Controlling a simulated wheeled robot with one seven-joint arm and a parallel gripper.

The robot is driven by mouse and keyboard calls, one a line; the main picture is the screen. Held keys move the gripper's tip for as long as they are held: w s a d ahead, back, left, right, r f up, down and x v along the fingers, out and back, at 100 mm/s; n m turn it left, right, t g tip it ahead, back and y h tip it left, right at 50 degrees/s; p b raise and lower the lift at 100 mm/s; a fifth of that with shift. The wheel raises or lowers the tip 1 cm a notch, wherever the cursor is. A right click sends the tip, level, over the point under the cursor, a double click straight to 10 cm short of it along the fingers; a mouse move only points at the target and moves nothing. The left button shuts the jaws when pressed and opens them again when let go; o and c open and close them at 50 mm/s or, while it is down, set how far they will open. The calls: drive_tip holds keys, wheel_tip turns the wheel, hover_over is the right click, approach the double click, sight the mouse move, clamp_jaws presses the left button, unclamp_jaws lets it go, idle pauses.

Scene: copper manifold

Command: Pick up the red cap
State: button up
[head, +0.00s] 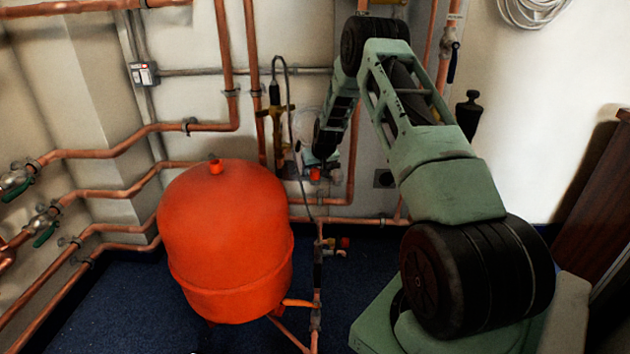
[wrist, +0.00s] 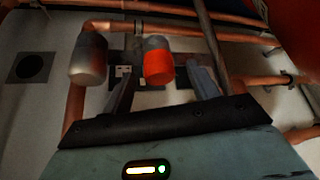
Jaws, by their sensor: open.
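A red cap (wrist: 159,68) with a grey end shows in the wrist view, at the top middle. My gripper (wrist: 163,80) is open, with one dark finger on each side of the cap. The cap lies in the gap as seen from the wrist; I cannot tell whether it is fully between the fingers in depth, and no contact is clear. In the head view a small red cap (head: 315,174) shows by the wall, just below my gripper (head: 318,163), whose fingers are too small to make out there.
A large red tank (head: 225,240) stands left of my arm, with a small red fitting (head: 215,167) on top. Copper pipes (head: 350,150) run along the wall. A grey cylinder (wrist: 88,60) hangs beside the left finger in the wrist view. Blue floor (head: 110,300) is open at the left.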

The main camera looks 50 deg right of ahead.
drive_tip(key=shift+w+f, duration=0.1)
drive_tip(key=shift+f, duration=0.15)
drive_tip(key=shift+d, duration=0.1)
drive_tip(key=c, duration=1.1)
drive_tip(key=shift+o, duration=0.2)
drive_tip(key=shift+r, duration=0.2)
wheel_tip(320, 180, up, 18)
drive_tip(key=p, duration=0.5)
drive_tip(key=shift+f, duration=0.15)
drive_tip(key=shift+p, duration=0.35)
wheel_tip(320, 180, up, 5)
drive_tip(key=p, duration=0.4)
hover_over(316, 171)
drive_tip(key=shift+f, duration=0.2)
